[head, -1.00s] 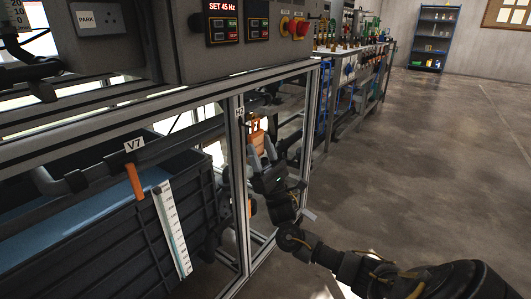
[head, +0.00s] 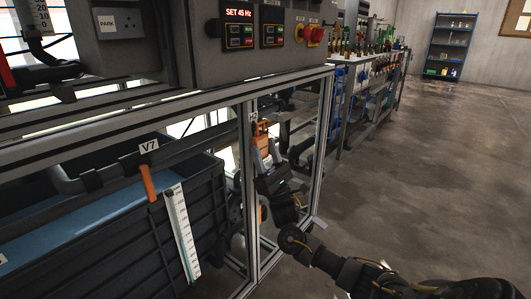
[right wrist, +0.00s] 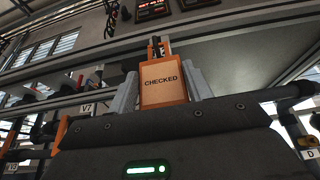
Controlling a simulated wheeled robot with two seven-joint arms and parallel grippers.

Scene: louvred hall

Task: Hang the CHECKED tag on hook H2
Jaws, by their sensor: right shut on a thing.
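The orange CHECKED tag (right wrist: 163,88) is upright between the two grey fingers of my right gripper (right wrist: 160,84), which is shut on it. In the head view the tag (head: 261,141) is at the frame post, just below the H2 label (head: 253,117), with my right gripper (head: 267,160) reaching up to it from below. A dark hook-like piece (right wrist: 155,46) shows at the tag's top in the right wrist view. I cannot tell whether the tag's hole is around the hook. My left gripper is not in view.
A control panel (head: 245,35) with buttons overhangs the metal frame. An orange-handled valve labelled V7 (head: 149,146) and a dark tank (head: 110,240) are to the left. A pipework bench (head: 370,75) stands behind. The floor at right is clear.

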